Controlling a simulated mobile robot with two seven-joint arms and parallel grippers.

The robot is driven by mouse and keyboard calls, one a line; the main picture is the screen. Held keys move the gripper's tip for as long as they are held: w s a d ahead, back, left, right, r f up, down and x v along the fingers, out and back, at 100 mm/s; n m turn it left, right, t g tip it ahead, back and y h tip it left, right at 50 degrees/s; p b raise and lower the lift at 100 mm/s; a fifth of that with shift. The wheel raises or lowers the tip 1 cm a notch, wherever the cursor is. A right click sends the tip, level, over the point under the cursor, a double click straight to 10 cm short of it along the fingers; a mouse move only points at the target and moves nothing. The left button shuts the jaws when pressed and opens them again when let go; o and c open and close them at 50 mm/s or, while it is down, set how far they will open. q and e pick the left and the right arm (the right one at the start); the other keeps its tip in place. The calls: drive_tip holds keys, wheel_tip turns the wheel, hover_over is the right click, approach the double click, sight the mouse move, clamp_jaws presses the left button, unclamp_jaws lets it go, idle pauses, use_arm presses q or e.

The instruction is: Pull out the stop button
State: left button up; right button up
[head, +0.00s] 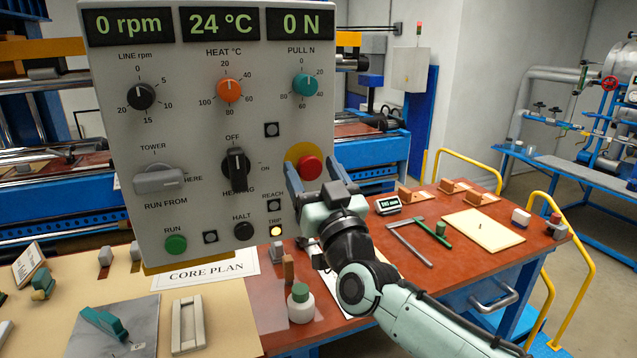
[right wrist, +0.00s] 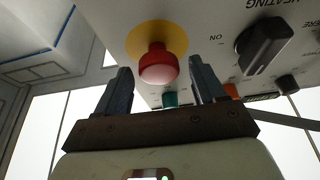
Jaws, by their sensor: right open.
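The stop button is a red mushroom button (head: 310,168) on a yellow disc at the lower right of the grey control panel (head: 200,120). In the right wrist view the red button (right wrist: 158,66) stands out on its stem from the yellow disc. My right gripper (head: 308,172) is open at the panel, and its fingertips hide part of the disc in the head view. In the right wrist view the fingers of the right gripper (right wrist: 160,82) are on either side of the button, apart from it and empty. My left gripper is not in view.
A black heating selector (head: 235,167) and a grey tower lever (head: 160,180) sit left of the button. The yellow trip lamp (head: 276,230) is lit below. Calipers (head: 412,240) lie on the right table.

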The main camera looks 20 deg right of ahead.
drive_tip(key=b+v, duration=0.4)
drive_tip(key=v, duration=0.9)
drive_tip(key=shift+s, duration=0.2)
drive_tip(key=shift+f, duration=0.1)
